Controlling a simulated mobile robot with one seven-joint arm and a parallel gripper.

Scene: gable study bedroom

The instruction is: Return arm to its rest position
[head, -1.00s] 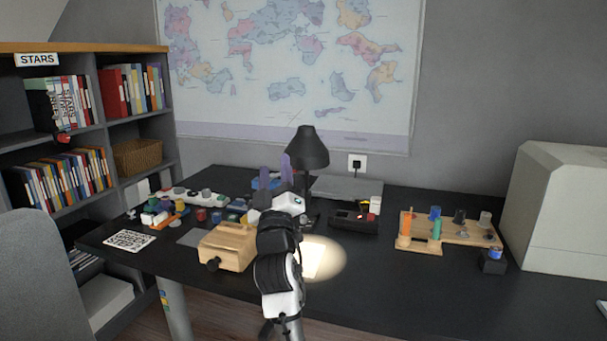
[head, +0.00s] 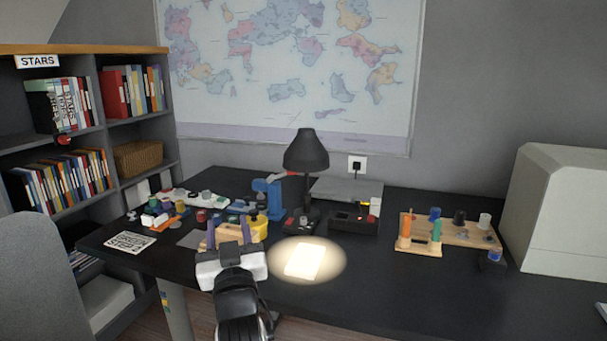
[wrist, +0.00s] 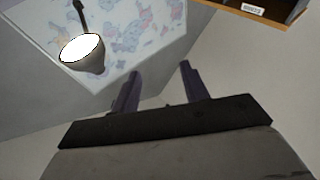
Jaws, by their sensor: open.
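My gripper (head: 229,234) is in front of the desk's near edge in the head view, pointing away from me, and it covers much of the wooden box (head: 211,243) behind it. Its two purple fingers stand apart with nothing between them. They also show in the wrist view (wrist: 160,88), open and empty against the wall and ceiling.
A black lamp (head: 306,152) lights a pale sheet (head: 304,262) on the dark desk (head: 370,285). A wooden rack (head: 455,232) stands at right, near a large pale case (head: 565,210). A grey chair (head: 40,270) and a bookshelf (head: 125,125) are at left.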

